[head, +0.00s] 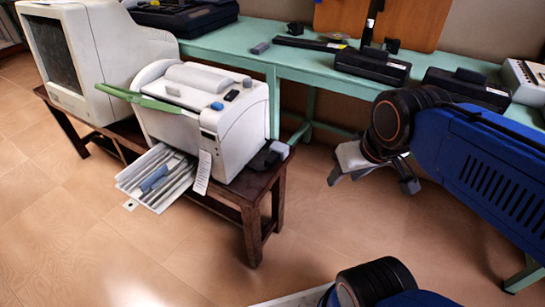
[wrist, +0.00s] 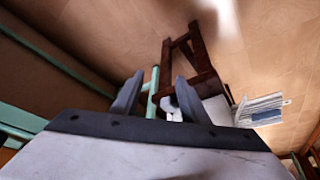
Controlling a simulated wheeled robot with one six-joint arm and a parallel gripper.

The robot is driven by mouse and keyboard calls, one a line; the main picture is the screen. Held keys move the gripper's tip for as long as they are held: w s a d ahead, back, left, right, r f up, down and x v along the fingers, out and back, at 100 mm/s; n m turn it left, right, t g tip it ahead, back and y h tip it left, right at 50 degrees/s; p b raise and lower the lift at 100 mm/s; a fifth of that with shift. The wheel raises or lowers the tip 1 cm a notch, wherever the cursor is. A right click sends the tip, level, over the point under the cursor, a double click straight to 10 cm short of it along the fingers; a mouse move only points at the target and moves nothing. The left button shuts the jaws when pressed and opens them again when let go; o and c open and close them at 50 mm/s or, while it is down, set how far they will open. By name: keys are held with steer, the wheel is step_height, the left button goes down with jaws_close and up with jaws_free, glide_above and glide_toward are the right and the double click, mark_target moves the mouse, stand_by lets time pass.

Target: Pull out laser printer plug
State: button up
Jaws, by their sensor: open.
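The white laser printer (head: 222,128) stands on a low dark wooden bench (head: 249,213), with a paper tray out at its front. A small dark block with a grey end (head: 268,158) lies at the bench's right end beside the printer; I cannot tell for sure that it is the plug. My gripper (head: 371,183) is open and empty, right of the bench and apart from it. In the wrist view, my gripper's two fingers (wrist: 158,97) stand apart, with the bench (wrist: 188,53) beyond them. The printer (wrist: 216,110) is partly hidden behind the right finger.
An old monitor (head: 70,60) stands left of the printer. A green table (head: 255,45) with several dark devices runs behind, its legs near the bench. A wooden board (head: 400,20) leans at the back. The floor (head: 150,260) in front is clear.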

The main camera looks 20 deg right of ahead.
steer(key=shift+o, duration=0.4)
steer(key=shift+w, duration=0.1)
steer(key=r+m+g, duration=0.2)
steer(key=m+g, duration=0.3)
steer(key=m, duration=0.4)
glide_above(271, 158)
step_height(271, 158, down, 17)
steer(key=shift+w+r, duration=0.1)
steer(key=shift+c, duration=0.6)
